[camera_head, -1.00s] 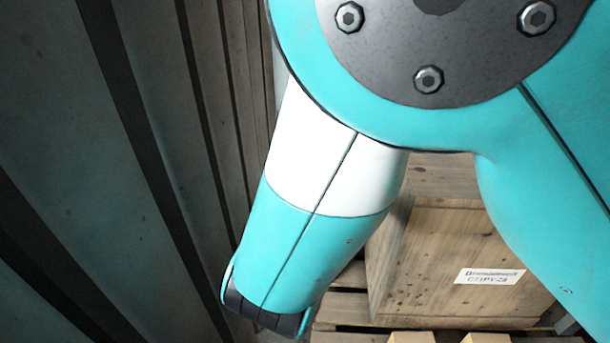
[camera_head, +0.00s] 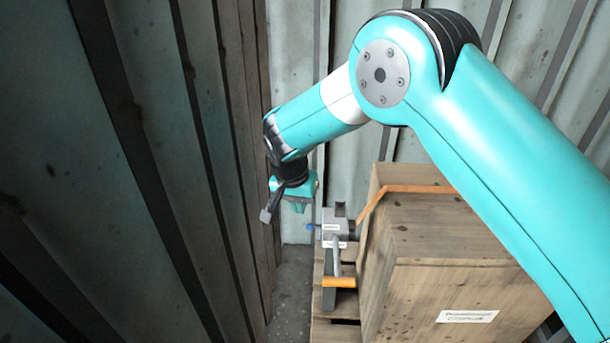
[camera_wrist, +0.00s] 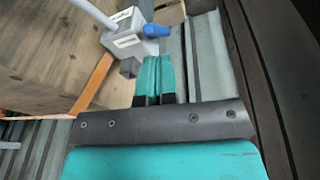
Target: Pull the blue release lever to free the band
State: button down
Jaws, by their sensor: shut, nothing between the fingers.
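The blue release lever (camera_head: 310,228) is a small blue tip on the left side of a grey tensioner (camera_head: 336,228). In the wrist view the lever (camera_wrist: 157,30) sticks out to the right of the tensioner body (camera_wrist: 127,35). The orange band (camera_head: 415,188) runs over the wooden crate's top and down toward the tensioner; it also shows in the wrist view (camera_wrist: 92,84). My gripper (camera_head: 301,209) is shut and empty, just above and left of the lever. In the wrist view its teal fingers (camera_wrist: 153,62) lie together just below the lever, apparently apart from it.
The crate (camera_head: 440,300) stands on a pallet (camera_head: 325,332). A corrugated metal wall (camera_head: 150,180) is close on the left, another behind. A narrow floor gap (camera_head: 291,290) lies between wall and pallet.

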jog(key=w+d+r+n+g+y+p, duration=0.2)
jog(key=w+d+r+n+p, duration=0.15)
jog(key=w+r, duration=0.35)
jog(key=shift+m, duration=0.45)
jog(key=f, duration=0.3)
jog(key=s+f+b, duration=0.1)
jog(key=f, duration=0.2)
jog(key=s+f+b, duration=0.1)
jog(key=f, duration=0.2)
jog(key=shift+a+f, duration=0.1)
jog(key=shift+f, duration=0.2)
jog(key=shift+s+a+f, duration=0.15)
jog(key=shift+s+f, duration=0.6)
jog(key=shift+s, duration=0.15)
jog(key=shift+s+f, duration=0.35)
jog(key=shift+f, duration=0.05)
